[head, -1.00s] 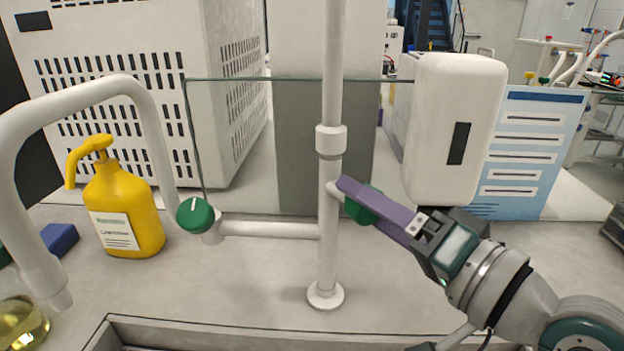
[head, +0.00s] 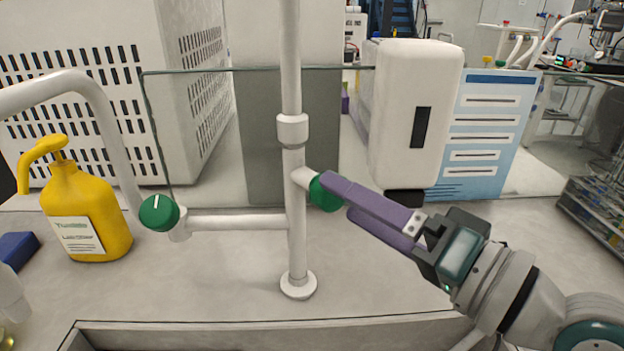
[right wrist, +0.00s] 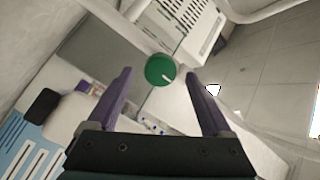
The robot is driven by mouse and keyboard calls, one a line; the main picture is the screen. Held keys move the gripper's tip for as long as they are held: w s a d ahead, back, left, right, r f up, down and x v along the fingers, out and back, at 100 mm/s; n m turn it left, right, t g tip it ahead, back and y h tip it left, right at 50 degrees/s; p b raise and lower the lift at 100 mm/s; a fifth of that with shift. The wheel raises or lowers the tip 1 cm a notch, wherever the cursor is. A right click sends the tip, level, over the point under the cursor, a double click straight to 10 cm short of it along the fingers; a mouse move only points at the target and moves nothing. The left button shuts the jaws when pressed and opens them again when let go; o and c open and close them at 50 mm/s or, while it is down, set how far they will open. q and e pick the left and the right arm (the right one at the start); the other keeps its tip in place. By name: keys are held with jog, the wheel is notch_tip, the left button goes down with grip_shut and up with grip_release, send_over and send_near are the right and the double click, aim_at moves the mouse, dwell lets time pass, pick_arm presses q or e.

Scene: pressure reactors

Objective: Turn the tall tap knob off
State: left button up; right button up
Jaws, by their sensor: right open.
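The tall tap is a white vertical pipe (head: 297,230) standing on the counter. Its green knob (head: 325,191) sits on a short stub on the pipe's right side. My right gripper (head: 340,197), with purple fingers, is open and comes in from the right, its tips at the knob's right side. In the right wrist view a green knob (right wrist: 160,70) with a white mark shows between the open fingertips, with gaps on both sides. Whether a finger touches it I cannot tell. My left gripper is not in view.
A second green knob (head: 159,212) sits on the left end of the horizontal pipe (head: 238,222). A yellow bottle (head: 85,215) stands at the left. A white dispenser (head: 414,115) and a blue-white sign (head: 488,135) are behind my gripper. A basin edge (head: 260,325) runs along the front.

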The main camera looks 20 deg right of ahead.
jog(key=v, duration=0.6)
